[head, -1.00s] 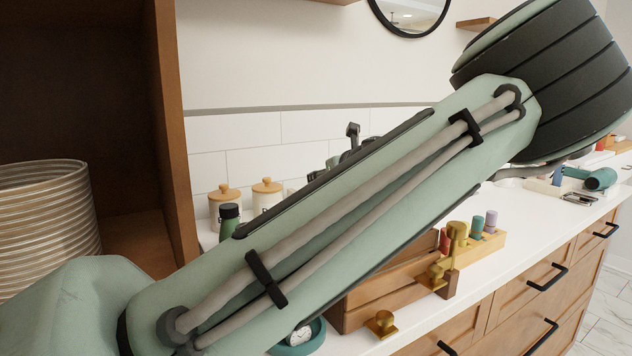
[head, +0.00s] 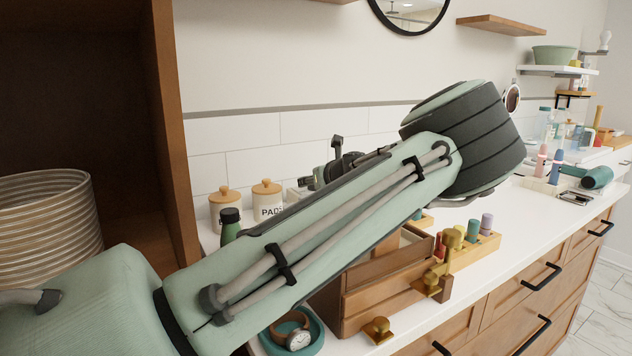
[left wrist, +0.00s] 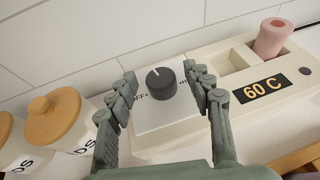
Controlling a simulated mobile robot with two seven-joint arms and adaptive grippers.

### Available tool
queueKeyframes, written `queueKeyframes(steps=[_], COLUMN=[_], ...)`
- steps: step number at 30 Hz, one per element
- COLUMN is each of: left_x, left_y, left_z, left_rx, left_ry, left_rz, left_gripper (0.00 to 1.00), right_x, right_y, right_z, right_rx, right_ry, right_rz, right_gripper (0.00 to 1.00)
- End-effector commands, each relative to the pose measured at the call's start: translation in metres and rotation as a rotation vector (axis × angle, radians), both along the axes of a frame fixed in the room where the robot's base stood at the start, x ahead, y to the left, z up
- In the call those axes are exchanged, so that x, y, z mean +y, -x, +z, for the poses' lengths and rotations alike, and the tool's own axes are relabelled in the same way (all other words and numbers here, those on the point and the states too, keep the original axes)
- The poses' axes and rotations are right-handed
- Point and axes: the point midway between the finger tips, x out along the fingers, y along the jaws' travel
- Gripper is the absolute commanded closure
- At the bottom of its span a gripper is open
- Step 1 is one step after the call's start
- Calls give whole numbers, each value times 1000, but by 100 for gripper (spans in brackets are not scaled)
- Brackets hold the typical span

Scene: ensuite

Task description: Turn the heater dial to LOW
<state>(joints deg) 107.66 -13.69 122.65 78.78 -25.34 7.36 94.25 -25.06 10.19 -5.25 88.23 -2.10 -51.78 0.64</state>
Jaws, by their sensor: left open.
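The heater dial (left wrist: 161,84) is a dark round knob on a cream heater box (left wrist: 180,118) in the left wrist view. Its white mark points up and slightly left. An "OFF" label shows left of the dial; a label on the right is partly covered by a finger. My left gripper (left wrist: 160,72) is open, with one finger on each side of the dial, apparently not touching it. In the head view my left gripper (head: 328,165) is partly hidden behind my own arm, and the dial is hidden. My right gripper is not in view.
The heater box has a "60 C" display (left wrist: 262,88) and a pink bottle (left wrist: 272,38) in a slot. Lidded jars (head: 226,205) stand left of it. A wooden drawer box (head: 385,278) and a teal dish (head: 310,338) sit nearer on the counter. The tiled wall is behind.

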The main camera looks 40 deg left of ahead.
Motion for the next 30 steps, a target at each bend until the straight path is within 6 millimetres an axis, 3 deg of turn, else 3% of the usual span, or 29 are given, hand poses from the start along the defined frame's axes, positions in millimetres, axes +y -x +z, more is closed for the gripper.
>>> queueKeyframes(steps=[4, 15, 20, 30], left_x=[0, 0, 0, 2], left_y=[0, 0, 1, 3], left_z=[0, 0, 0, 0], left_rx=[0, 0, 3, 1], left_ry=[0, 0, 1, 3], left_rz=[0, 0, -19, -227], left_gripper=[52, 98, 99, 99], right_x=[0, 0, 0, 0], right_y=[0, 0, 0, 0], right_z=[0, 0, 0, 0], right_rx=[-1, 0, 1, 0], right_ry=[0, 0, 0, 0], right_rz=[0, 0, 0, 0], right_gripper=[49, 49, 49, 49])
